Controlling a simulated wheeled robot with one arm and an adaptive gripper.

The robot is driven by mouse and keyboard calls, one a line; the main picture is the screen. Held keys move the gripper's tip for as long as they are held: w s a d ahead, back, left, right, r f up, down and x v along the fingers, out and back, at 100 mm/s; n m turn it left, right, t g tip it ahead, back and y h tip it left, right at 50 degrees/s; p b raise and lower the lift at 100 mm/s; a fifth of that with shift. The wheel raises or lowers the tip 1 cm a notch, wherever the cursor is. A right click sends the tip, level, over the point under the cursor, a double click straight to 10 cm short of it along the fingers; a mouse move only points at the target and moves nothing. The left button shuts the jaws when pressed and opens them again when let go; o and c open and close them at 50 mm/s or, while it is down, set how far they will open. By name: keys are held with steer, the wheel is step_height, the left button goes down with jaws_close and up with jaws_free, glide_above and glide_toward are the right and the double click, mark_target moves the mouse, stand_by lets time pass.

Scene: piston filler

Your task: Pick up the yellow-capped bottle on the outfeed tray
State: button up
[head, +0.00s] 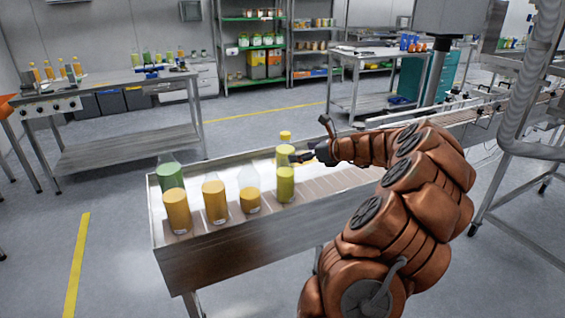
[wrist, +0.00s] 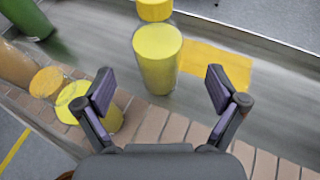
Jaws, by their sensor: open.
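The yellow-capped bottle (head: 285,153) stands upright on the outfeed tray (head: 200,262), behind a yellow-green bottle (head: 286,186) that partly hides it. Its yellow cap (head: 285,135) shows above. In the wrist view its yellow contents (wrist: 158,62) and cap (wrist: 155,10) are upright, ahead of my gripper (wrist: 160,84) and roughly centred between the fingers. My gripper is open and empty, with a finger on each side and the bottle just beyond the tips. In the head view my gripper (head: 303,157) reaches in from the right, close to the bottle; its fingers are small there.
A green bottle (head: 171,178) and several orange-filled bottles (head: 215,203) stand on the tray's left part. The yellow-green bottle (wrist: 105,118) is close to my left finger in the wrist view. The tray is clear to the right. A bench (head: 120,150) stands behind.

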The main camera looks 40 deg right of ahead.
mark_target(292, 151)
steer(key=shift+a+x, duration=0.2)
steer(key=shift+x, duration=1.05)
steer(key=x, duration=0.4)
steer(key=shift+w+r, duration=0.2)
steer(key=shift+w, duration=0.1)
steer(key=c, duration=1.6)
